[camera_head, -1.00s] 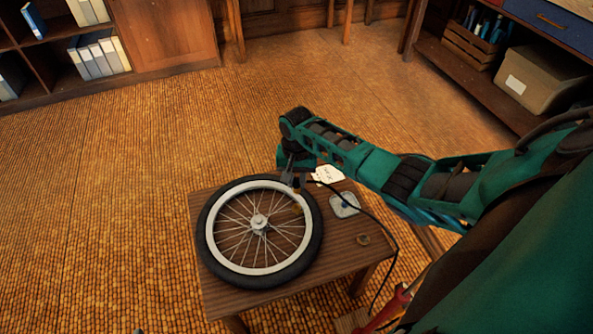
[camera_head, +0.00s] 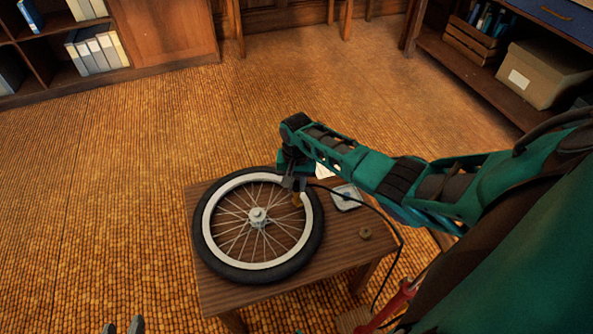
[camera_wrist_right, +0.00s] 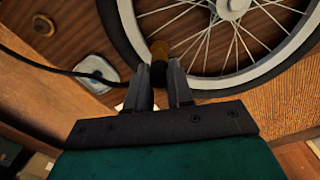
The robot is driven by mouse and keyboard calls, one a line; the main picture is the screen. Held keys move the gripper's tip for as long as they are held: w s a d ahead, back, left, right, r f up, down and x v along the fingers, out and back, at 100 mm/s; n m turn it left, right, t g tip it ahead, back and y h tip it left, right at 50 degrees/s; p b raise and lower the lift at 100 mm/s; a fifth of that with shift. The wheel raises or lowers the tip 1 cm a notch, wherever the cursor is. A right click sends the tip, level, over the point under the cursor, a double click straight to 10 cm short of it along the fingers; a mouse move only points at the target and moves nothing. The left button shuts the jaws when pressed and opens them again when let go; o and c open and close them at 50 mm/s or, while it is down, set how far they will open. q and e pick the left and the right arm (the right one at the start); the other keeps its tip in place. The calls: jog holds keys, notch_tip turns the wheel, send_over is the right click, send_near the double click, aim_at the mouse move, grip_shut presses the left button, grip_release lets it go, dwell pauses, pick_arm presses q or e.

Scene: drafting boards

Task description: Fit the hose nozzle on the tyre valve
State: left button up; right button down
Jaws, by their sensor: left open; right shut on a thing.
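The wheel (camera_head: 203,240), with a black tyre, pale rim and spokes, lies flat on a small wooden table (camera_head: 335,240). My right gripper (camera_head: 292,184) is over the wheel's upper right rim, shut on the hose nozzle (camera_head: 297,200), a brass piece with a dark end. In the right wrist view the nozzle (camera_wrist_right: 160,47) sticks out ahead of the fingers (camera_wrist_right: 165,85), over the inner edge of the rim. I cannot make out the tyre valve or whether the nozzle touches it. My left gripper (camera_head: 123,326) is open and empty at the bottom edge.
A black hose (camera_head: 398,233) loops from the nozzle past the table's right side toward a red pump (camera_head: 392,305). A pale square dish (camera_head: 347,197) and a small brass ring (camera_head: 365,233) lie right of the wheel. A white card (camera_head: 325,170) is partly hidden.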

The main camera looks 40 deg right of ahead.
pick_arm(q)
jog(key=shift+f, duration=0.2)
pick_arm(e)
jog(key=shift+f, duration=0.25)
jog(key=shift+f+b, duration=0.4)
jog(key=shift+f, duration=0.05)
pick_arm(q)
jog(key=shift+s+a+f, duration=0.1)
jog(key=shift+s+f, duration=0.2)
jog(key=shift+f, duration=0.45)
pick_arm(e)
jog(key=shift+f, duration=0.2)
pick_arm(q)
jog(key=shift+f+b, duration=0.15)
jog(key=shift+b, duration=0.25)
pick_arm(e)
jog(key=shift+f, duration=0.4)
jog(key=c, duration=1.5)
grip_release()
pick_arm(q)
jog(key=shift+w+r, duration=0.25)
jog(key=shift+w, duration=0.1)
pick_arm(e)
jog(key=o, duration=0.6)
